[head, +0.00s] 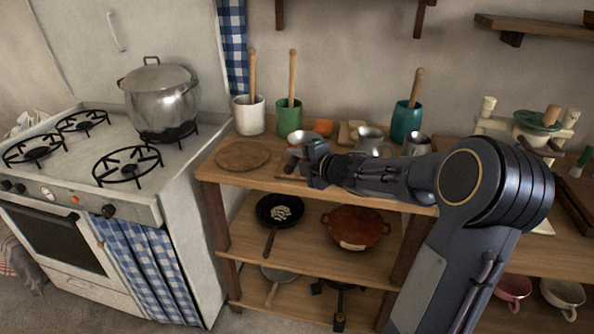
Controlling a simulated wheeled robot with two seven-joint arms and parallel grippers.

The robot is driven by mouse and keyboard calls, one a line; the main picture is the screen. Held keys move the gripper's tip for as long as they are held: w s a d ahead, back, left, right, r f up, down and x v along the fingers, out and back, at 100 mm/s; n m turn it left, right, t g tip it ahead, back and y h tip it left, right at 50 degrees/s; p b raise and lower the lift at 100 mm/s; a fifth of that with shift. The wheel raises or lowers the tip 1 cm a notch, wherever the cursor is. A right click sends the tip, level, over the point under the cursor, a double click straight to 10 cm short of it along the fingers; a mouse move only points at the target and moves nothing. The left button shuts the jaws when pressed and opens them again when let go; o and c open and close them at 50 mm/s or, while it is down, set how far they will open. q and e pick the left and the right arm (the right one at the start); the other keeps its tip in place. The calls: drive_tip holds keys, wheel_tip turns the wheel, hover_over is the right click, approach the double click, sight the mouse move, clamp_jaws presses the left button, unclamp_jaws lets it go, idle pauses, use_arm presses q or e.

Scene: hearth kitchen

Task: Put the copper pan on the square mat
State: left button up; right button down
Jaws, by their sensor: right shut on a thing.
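My right gripper (316,163) is over the wooden counter, its arm coming in from the right. It is shut on what looks like the small copper pan (301,139), whose pale inside and rim show just left of and behind the jaws. The jaws hide much of it, so I cannot tell whether it touches the counter. I cannot clearly make out the square mat; the counter behind and under the gripper is partly covered by my arm. My left gripper is out of view.
A round wooden board (243,155) lies on the counter at left. White (249,117), green (289,120) and teal (406,123) utensil crocks stand behind. A metal jug (369,142) is near my arm. The stove holds a big pot (160,99). A black skillet (279,210) and reddish pot (355,228) sit below.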

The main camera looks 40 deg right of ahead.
wheel_tip(320, 180, down, 3)
drive_tip(key=shift+d+f+b, duration=0.1)
drive_tip(key=shift+b, duration=0.4)
drive_tip(key=c, duration=1.7)
unclamp_jaws()
drive_tip(key=shift+f, duration=0.1)
drive_tip(key=o, duration=0.4)
drive_tip(key=shift+o, duration=0.2)
